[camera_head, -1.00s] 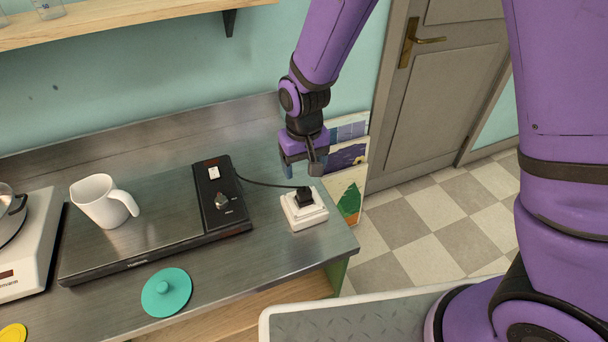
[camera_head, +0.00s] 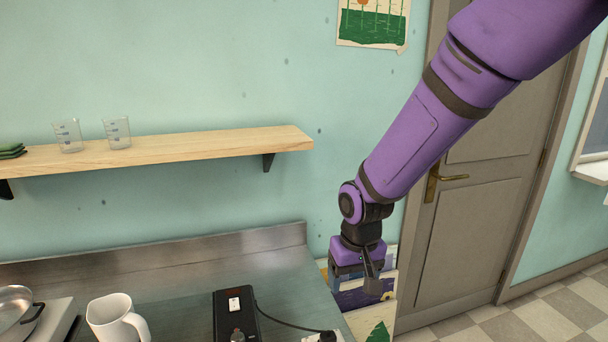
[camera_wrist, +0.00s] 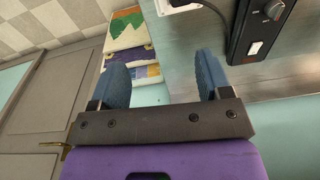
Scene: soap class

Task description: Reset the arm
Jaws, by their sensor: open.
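My gripper (camera_head: 358,280) hangs near the right end of the metal counter, in front of the leaning pictures. In the wrist view my gripper (camera_wrist: 162,75) has its two blue-grey fingers wide apart with nothing between them. The black plug (camera_head: 327,337) in its white socket box (camera_head: 312,339) sits at the bottom edge of the head view, below the fingers and apart from them. A corner of the socket box also shows at the top of the wrist view (camera_wrist: 182,8).
A black control panel (camera_head: 235,318) with a cord and a white pitcher (camera_head: 112,318) stand on the counter (camera_head: 180,275). A pot (camera_head: 16,305) is at far left. A wooden shelf (camera_head: 190,147) holds two beakers. A grey door (camera_head: 480,220) is behind my arm.

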